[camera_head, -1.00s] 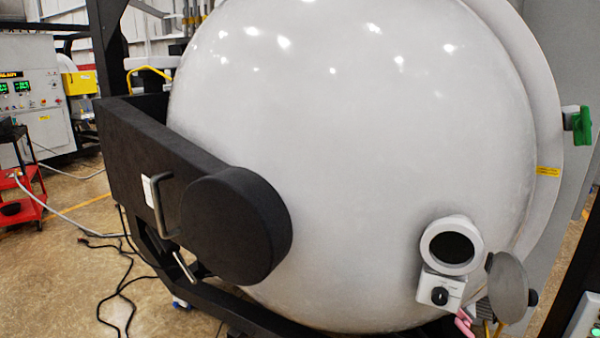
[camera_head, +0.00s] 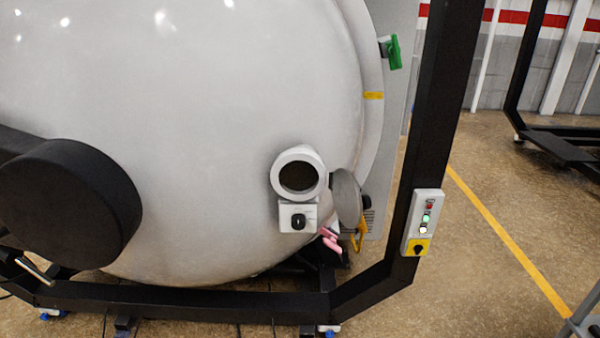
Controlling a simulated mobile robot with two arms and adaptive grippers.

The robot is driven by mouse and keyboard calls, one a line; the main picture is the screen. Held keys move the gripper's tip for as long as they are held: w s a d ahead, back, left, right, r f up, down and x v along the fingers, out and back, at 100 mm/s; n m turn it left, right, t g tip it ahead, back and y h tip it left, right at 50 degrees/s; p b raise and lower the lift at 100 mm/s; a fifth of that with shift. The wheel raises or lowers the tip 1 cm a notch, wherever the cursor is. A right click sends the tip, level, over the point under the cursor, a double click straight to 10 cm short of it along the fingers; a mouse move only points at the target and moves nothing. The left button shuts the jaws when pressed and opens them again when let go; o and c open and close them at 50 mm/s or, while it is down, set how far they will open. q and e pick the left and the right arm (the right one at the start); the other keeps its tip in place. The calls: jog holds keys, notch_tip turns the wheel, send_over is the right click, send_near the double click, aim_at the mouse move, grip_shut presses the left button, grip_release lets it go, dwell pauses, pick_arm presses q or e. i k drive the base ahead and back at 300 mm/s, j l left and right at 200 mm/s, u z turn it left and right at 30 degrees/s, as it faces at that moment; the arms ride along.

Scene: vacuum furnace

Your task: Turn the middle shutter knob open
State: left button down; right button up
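A black shutter knob (camera_head: 298,221) sits on a small white plate (camera_head: 285,220) on the furnace door, right of the picture's middle. It is directly below a round viewport (camera_head: 299,174) with a white rim and dark glass. The knob is small in the view, and I cannot tell which way it is turned. Only this one viewport and knob show clearly. Neither of my grippers is in view.
The domed white furnace door (camera_head: 200,120) fills the left. A grey disc (camera_head: 346,197) stands right of the viewport. A black frame (camera_head: 440,110) carries a button box (camera_head: 422,222). A black cylinder (camera_head: 68,203) juts out at left.

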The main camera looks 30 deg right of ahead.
aim_at(298, 220)
jog(key=k+l, duration=0.1)
jog(key=l, duration=0.85)
jog(key=k+l, duration=0.15)
jog(key=l, duration=0.3)
jog(key=l+u, duration=0.1)
jog(key=l, duration=0.35)
jog(key=i+l+u, duration=0.45)
jog(key=i+l, duration=0.2)
jog(key=k+j+u, duration=0.1)
jog(key=j+u, duration=0.15)
jog(key=j, duration=0.75)
jog(key=j+u, duration=0.25)
jog(key=j, duration=0.7)
